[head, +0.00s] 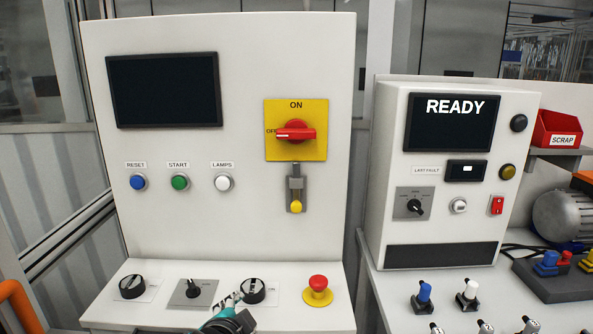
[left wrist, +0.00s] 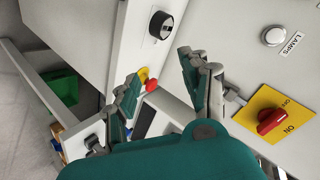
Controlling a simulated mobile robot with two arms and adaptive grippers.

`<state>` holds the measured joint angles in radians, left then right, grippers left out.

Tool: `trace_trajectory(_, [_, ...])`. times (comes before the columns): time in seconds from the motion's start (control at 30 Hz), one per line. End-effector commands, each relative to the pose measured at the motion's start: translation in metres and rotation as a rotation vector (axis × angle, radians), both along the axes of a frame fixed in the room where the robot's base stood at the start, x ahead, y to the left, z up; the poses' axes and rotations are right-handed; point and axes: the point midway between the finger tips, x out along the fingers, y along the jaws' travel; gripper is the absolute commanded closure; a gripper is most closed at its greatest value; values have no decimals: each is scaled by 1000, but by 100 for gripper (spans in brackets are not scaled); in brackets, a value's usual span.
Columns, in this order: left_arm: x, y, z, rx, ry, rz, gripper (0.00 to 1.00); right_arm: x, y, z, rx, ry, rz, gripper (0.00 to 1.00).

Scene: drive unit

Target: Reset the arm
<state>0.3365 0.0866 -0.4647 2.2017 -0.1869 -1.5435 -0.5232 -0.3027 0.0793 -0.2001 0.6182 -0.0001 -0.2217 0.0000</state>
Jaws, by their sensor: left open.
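My left gripper (head: 229,301) shows at the bottom of the head view, in front of the console's sloping lower panel and beside its right black knob (head: 253,290). In the left wrist view the gripper's two fingers (left wrist: 158,66) are spread with nothing between them. A black knob (left wrist: 160,25) lies beyond the fingertips there, and the red emergency stop (left wrist: 151,85) shows between the fingers. I cannot tell whether a fingertip touches the panel. My right gripper is in neither view.
The console (head: 240,60) carries a dark screen, RESET (head: 138,182), START (head: 180,182) and LAMPS (head: 224,182) buttons, and a red rotary switch (head: 295,132) turned toward OFF. A second box (head: 395,150) on the right reads READY. A red SCRAP bin (head: 556,131) is at far right.

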Motion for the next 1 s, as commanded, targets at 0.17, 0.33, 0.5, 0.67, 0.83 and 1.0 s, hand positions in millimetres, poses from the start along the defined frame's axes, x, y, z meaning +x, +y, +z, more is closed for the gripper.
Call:
trace_trajectory(0.17, [-83, 37, -108, -223, 273, 183, 54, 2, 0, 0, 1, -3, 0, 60])
trace_trajectory(0.33, [-154, 62, -162, -346, 444, 345, 54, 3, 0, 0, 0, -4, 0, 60])
trace_trajectory(0.5, [-207, 79, -190, -411, 554, 469, 54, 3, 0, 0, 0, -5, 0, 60])
trace_trajectory(0.67, [-250, 93, -207, -450, 634, 571, 54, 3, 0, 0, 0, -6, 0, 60])
trace_trajectory(0.83, [-277, 101, -227, -471, 691, 647, 54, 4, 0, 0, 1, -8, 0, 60])
trace_trajectory(1.0, [-266, 99, -271, -462, 707, 647, 54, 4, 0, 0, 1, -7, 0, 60])
